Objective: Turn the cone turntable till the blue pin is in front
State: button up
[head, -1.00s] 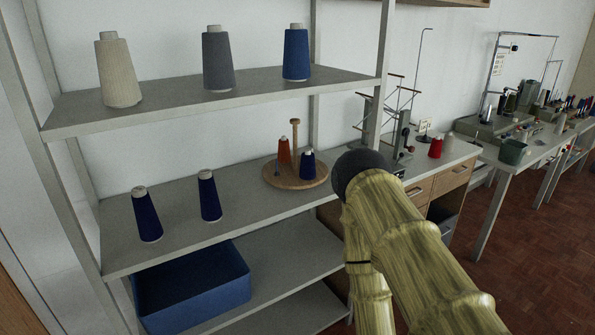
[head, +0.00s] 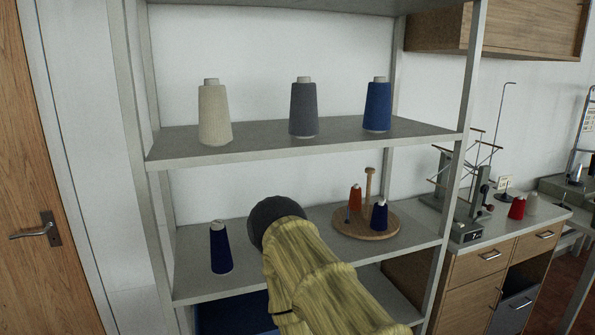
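The cone turntable (head: 366,232) is a round wooden disc on the middle shelf, toward its right end. A wooden post (head: 369,184) rises from it. My gripper's fingers are not visible.
A navy cone (head: 221,248) stands on the middle shelf (head: 195,284) at left; my arm hides part of this shelf. Cream (head: 214,114), grey (head: 303,108) and blue (head: 377,105) cones stand on the upper shelf (head: 260,142). A shelf upright (head: 456,170) stands right of the turntable.

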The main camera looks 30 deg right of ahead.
aim_at(356, 224)
jog(key=u, duration=1.35)
jog(key=k, duration=1)
jog(key=z, duration=1.85)
